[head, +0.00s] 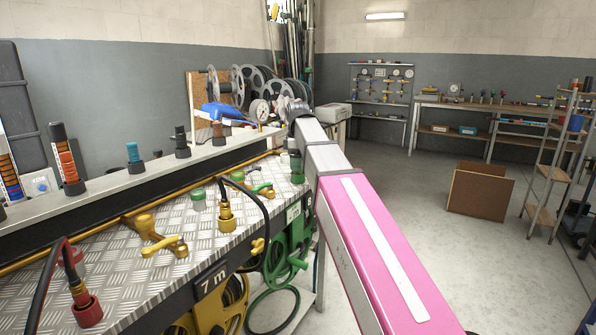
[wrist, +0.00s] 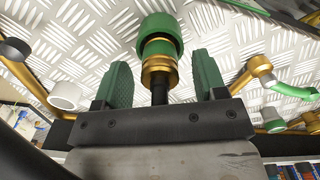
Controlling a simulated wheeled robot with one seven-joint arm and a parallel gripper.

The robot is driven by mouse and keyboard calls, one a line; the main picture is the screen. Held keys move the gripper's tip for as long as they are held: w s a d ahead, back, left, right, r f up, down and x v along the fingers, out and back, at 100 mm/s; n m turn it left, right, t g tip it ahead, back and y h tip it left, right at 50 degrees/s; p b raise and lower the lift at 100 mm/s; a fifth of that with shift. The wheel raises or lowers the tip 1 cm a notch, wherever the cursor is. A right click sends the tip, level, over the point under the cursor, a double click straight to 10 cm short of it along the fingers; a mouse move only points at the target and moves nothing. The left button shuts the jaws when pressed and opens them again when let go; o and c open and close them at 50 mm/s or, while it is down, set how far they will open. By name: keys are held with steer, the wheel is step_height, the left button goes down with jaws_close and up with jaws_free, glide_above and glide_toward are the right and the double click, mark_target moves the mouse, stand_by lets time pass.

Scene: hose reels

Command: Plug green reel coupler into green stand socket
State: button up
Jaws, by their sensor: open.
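The green reel coupler (wrist: 160,37) has a green collar, brass rings and a black hose end. In the wrist view it lies between the two green-padded fingers of my gripper (wrist: 162,80), with a gap at each side. In the head view the coupler (head: 298,168) is upright near the right end of the ribbed metal stand top, with my gripper (head: 295,148) right over it and partly hiding it. My gripper is open. A short green round fitting (head: 198,198) stands on the plate to the left, apart from the coupler. I cannot tell for sure that it is the green stand socket.
A brass valve with a green handle (head: 262,189) stands just left of the coupler. A yellow coupler (head: 227,218) with a looping black hose and a red coupler (head: 88,310) stand further left. A green reel (head: 288,255) hangs below the stand.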

steer(key=shift+f, duration=0.15)
steer(key=shift+c, duration=0.3)
steer(key=c, duration=1)
